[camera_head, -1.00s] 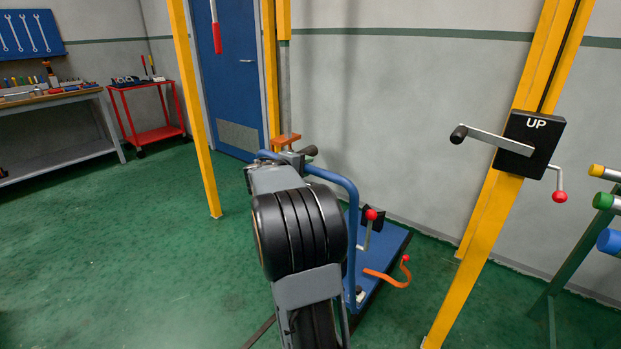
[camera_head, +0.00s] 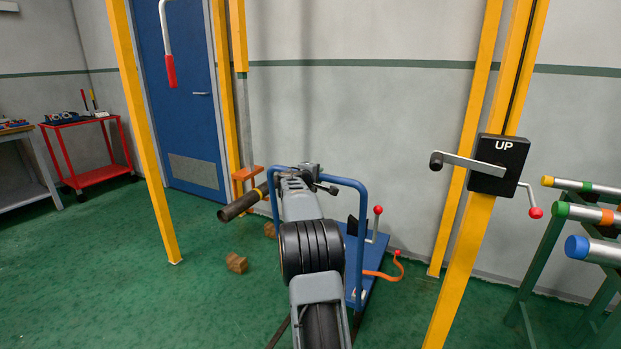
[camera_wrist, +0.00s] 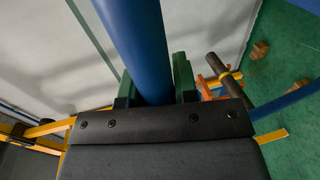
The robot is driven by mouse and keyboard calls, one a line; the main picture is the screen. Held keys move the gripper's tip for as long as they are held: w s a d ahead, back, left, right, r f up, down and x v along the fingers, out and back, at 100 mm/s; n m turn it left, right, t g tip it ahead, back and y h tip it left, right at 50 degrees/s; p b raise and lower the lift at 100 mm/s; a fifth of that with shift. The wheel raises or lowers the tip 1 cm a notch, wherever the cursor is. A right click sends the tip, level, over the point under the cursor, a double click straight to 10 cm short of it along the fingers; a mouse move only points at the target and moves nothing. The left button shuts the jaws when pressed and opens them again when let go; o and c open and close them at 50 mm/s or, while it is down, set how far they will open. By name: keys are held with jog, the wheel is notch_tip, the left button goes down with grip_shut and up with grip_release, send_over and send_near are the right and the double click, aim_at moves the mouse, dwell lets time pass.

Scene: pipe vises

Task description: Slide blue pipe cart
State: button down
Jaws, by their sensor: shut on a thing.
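The blue cart (camera_head: 362,288) stands on the green floor in front of the wall, with a low flat deck and an upright U-shaped blue tube handle (camera_head: 361,240). My gripper (camera_wrist: 155,88) is shut around the handle's blue tube, which fills the gap between its green-grey fingers in the wrist view. In the head view my arm reaches forward to the handle's top and hides the near left part of the cart. A red-knobbed lever (camera_head: 377,211) and an orange curved hook (camera_head: 385,273) show on the cart.
A dark pipe with a yellow band (camera_head: 243,204) lies near an orange stand (camera_head: 246,175), left of my arm. Brown blocks (camera_head: 236,262) lie on the floor. A yellow post with an "UP" crank box (camera_head: 499,165) and a pipe rack (camera_head: 540,262) stand right.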

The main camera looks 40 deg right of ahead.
jog(key=shift+d+r, duration=0.15)
jog(key=shift+r, duration=0.1)
jog(key=c, duration=1.3)
grip_release()
jog(key=shift+o, duration=0.8)
jog(key=shift+d+f, duration=0.15)
jog(key=shift+d, duration=0.05)
jog(key=shift+o, duration=1.3)
jog(key=shift+w+a, duration=0.1)
jog(key=shift+a, duration=0.1)
jog(key=shift+a, duration=0.1)
jog(key=b+v, duration=0.1)
jog(key=v, duration=1.2)
jog(key=shift+a, duration=0.3)
